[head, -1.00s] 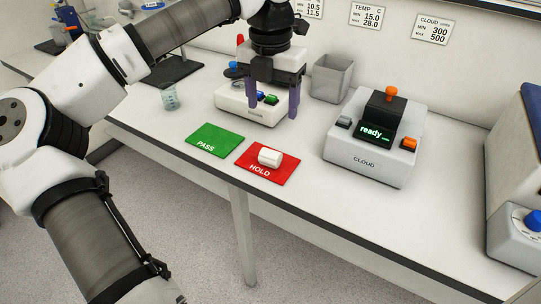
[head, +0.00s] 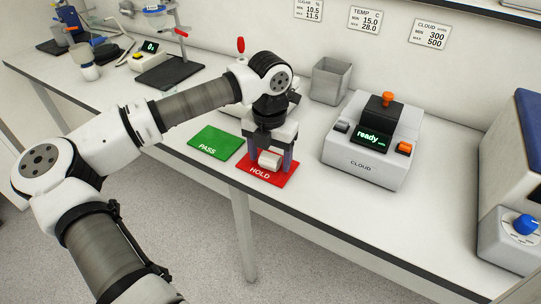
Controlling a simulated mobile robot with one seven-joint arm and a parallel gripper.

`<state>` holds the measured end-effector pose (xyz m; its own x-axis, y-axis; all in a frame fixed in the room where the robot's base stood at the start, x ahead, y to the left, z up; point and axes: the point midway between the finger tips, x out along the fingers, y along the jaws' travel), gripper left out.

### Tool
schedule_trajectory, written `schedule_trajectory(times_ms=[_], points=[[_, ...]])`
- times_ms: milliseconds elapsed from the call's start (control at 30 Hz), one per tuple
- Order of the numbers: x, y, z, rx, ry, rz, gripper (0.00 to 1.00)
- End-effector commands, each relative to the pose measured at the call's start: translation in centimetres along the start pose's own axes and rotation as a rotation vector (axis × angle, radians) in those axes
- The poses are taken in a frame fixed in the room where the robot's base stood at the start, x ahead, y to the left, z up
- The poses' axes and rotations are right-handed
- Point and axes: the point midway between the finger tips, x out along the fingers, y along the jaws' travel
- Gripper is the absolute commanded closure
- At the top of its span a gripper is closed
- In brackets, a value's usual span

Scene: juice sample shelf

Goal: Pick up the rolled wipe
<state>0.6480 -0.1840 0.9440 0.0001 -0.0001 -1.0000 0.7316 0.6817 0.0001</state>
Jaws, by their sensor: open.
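The rolled wipe (head: 269,159) is a short white cylinder lying on the red HOLD mat (head: 282,180). My gripper (head: 269,167) points down over the mat with its two dark fingers apart, one on each side of the wipe. The fingertips look low, near the mat's surface. Whether either finger touches the wipe cannot be told.
The green PASS mat (head: 216,142) lies to the left, bare. The CLOUD meter (head: 364,168), reading "ready", stands to the right, with a grey bin (head: 329,80) behind. A device behind the mats is mostly hidden by my arm. The table's front edge is close to the mats.

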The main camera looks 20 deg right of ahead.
Motion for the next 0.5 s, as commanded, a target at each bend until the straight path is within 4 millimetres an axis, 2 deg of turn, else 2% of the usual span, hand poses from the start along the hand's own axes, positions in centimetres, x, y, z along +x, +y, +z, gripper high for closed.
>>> schedule_trajectory(times_ms=[267,500], points=[[0.46,-0.01,0.0,0.0,0.0,0.0,0.33],[0.43,-0.01,0.01,0.0,0.0,0.0,0.64]])
